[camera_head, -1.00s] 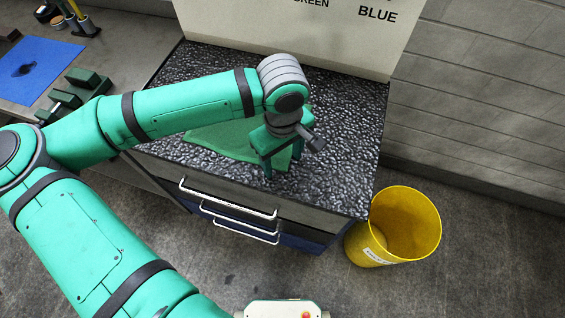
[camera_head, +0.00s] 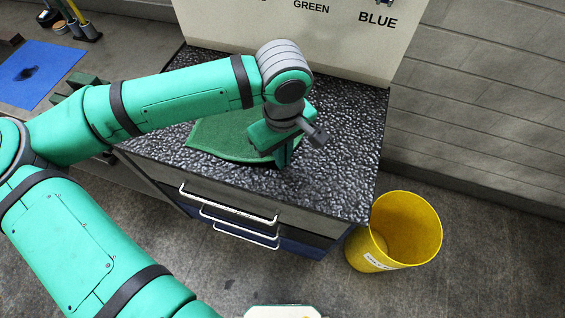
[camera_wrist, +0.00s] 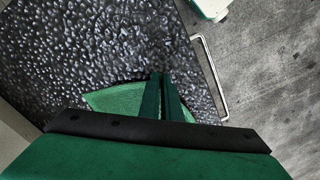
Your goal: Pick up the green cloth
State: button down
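The green cloth (camera_head: 225,137) lies on the dark speckled top of the drawer cabinet (camera_head: 335,180). My gripper (camera_head: 283,160) points down at the cloth's right front part, and its fingers are close together. In the wrist view, the cloth (camera_wrist: 115,101) fans out to the left of the fingers (camera_wrist: 161,80), with a small bit showing on their right. The fingers are shut on the cloth near its edge. Its front edge looks slightly raised, with a dark shadow under it. My arm and gripper hide part of the cloth.
A light panel (camera_head: 290,28) with the words GREEN and BLUE stands behind the cabinet. A yellow bin (camera_head: 405,230) stands on the floor to the right. Drawer handles (camera_head: 230,205) stick out at the front. A blue mat (camera_head: 38,70) lies at the far left.

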notch_tip(320, 180, up, 9)
jog(key=shift+f, duration=0.2)
notch_tip(320, 180, up, 27)
dwell(1.1)
